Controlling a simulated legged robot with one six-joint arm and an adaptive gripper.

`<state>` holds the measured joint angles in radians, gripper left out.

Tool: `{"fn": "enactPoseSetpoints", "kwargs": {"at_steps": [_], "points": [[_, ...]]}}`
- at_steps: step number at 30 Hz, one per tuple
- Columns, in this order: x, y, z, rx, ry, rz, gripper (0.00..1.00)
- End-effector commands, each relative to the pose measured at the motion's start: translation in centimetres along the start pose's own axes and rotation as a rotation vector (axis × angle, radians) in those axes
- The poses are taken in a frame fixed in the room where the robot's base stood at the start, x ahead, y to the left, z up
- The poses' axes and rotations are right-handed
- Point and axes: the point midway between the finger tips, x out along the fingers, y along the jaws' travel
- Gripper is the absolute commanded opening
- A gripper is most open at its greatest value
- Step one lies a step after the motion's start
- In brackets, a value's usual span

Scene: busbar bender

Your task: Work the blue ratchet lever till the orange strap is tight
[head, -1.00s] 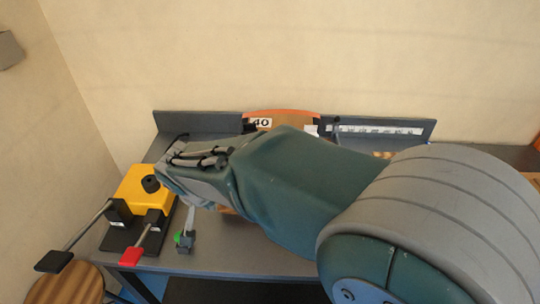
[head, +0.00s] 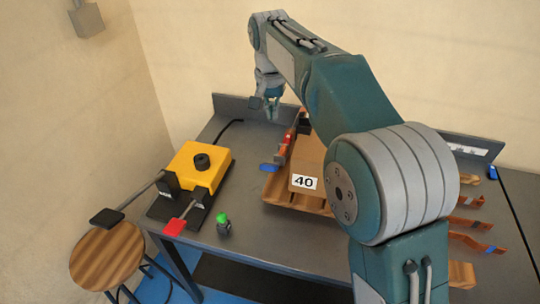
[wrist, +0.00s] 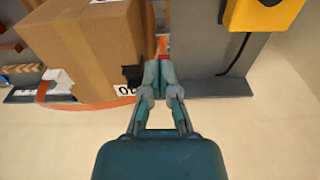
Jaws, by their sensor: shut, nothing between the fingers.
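A brown cardboard box (head: 308,165) with a "40" label sits on a wooden pallet (head: 283,195) on the grey bench; it also shows in the wrist view (wrist: 85,45). The blue lever end (head: 269,168) sticks out at the box's left side, by an orange-red part (head: 285,150). An orange strap (wrist: 95,104) curves past the box in the wrist view. My gripper (head: 271,112) is behind the box's left side, apart from the blue lever. Its fingers (wrist: 158,66) are together and empty. My arm hides part of the box and strap.
A yellow machine (head: 200,166) with black and red levers stands left on the bench. A small green-topped item (head: 223,223) is at the front edge. Orange strips (head: 470,224) lie at right. A wooden stool (head: 108,255) stands left of the bench.

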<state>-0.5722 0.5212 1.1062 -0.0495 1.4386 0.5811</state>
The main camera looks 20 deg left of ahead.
Motion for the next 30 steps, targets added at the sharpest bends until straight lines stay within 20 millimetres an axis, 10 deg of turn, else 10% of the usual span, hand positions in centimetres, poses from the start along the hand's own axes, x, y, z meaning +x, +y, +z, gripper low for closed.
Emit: {"fn": "enactPoseSetpoints", "kwargs": {"at_steps": [14,30], "points": [[0.6,0.0,-0.1,-0.001,-0.005,0.0,0.0],[10.3,0.1,0.0,-0.001,-0.006,0.001,0.0]]}}
